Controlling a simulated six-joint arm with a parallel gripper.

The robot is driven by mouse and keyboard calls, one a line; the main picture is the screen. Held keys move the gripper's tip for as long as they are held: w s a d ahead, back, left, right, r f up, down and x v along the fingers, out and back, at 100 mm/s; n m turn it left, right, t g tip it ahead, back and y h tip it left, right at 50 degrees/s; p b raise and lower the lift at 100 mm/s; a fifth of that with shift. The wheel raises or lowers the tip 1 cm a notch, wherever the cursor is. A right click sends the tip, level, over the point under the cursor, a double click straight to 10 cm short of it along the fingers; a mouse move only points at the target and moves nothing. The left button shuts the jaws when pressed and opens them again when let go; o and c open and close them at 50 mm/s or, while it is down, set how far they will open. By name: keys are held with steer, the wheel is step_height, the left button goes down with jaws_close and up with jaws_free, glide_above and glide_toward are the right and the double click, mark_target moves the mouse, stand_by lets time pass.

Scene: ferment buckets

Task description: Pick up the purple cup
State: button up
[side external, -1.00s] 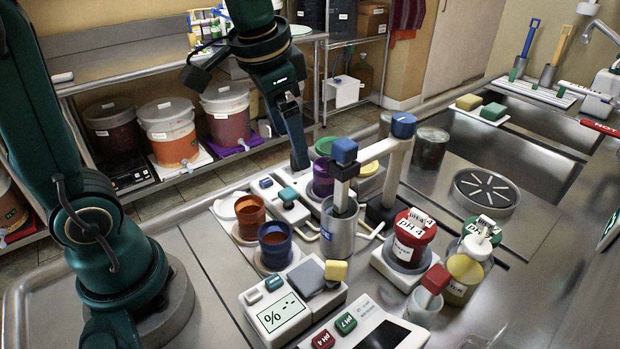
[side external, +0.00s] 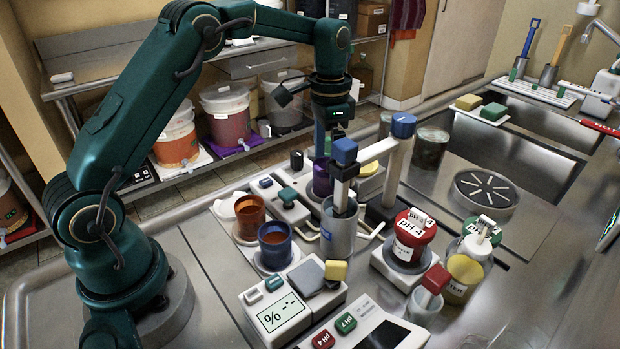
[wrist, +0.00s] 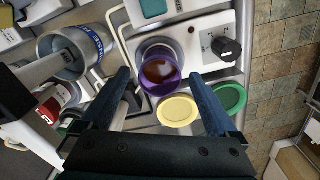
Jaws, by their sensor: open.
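The purple cup (side external: 322,182) stands upright towards the back of the counter, partly hidden by the metal cylinder's blue-topped tool. In the wrist view the purple cup (wrist: 161,76) holds dark reddish-brown liquid and stands on a grey-white device. My gripper (side external: 320,152) points down just above the cup in the side view. In the wrist view my gripper (wrist: 158,76) is open and empty, its two fingers apart with the cup between and beyond their tips.
The metal cylinder (side external: 338,235) with tools stands close to the cup. A yellow lid (wrist: 178,110) and a green lid (wrist: 229,98) lie beside it. A black knob (wrist: 226,48) rises from the device. An orange-brown cup (side external: 250,210) and a blue cup (side external: 275,240) stand nearer the arm.

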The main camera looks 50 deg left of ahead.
mark_target(322, 188)
steer(key=shift+f, duration=1.65)
steer(key=c, duration=1.5)
steer(key=shift+r, duration=0.1)
